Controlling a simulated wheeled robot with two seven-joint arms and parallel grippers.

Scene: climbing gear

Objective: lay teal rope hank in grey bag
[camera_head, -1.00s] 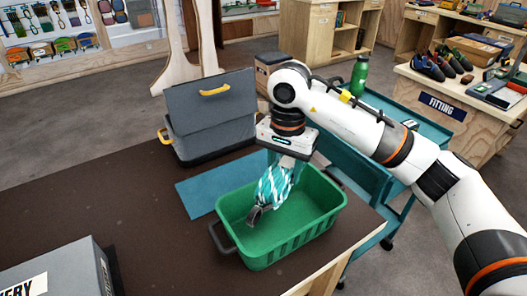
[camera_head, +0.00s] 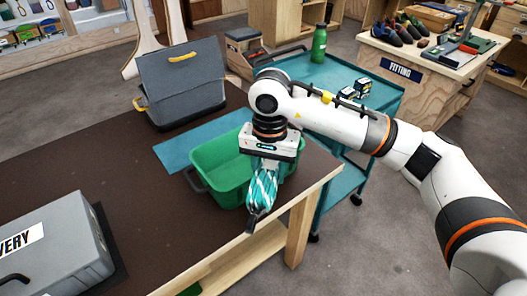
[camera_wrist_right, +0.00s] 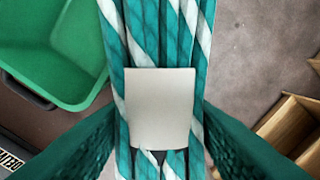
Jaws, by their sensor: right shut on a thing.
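The teal rope hank (camera_head: 262,192), with white stripes, hangs from my right gripper (camera_head: 265,160), which is shut on it. A dark piece is at the hank's lower end. The hank is in front of the green crate's right part, close to the table's front right edge. In the right wrist view the hank (camera_wrist_right: 150,35) runs up between the dark teal fingers of the gripper (camera_wrist_right: 158,140), with a pale band across it. The grey bag (camera_head: 185,98), with yellow handles, stands at the back of the table, apart from the hank. Its upper panel stands up; its inside is hidden.
The green crate (camera_head: 215,190) stands on the brown table (camera_head: 110,170), and also shows in the wrist view (camera_wrist_right: 60,85). A blue mat (camera_head: 178,152) lies beside it. A grey box (camera_head: 60,255) is at front left. A teal cart (camera_head: 345,115) stands beyond the table's right edge.

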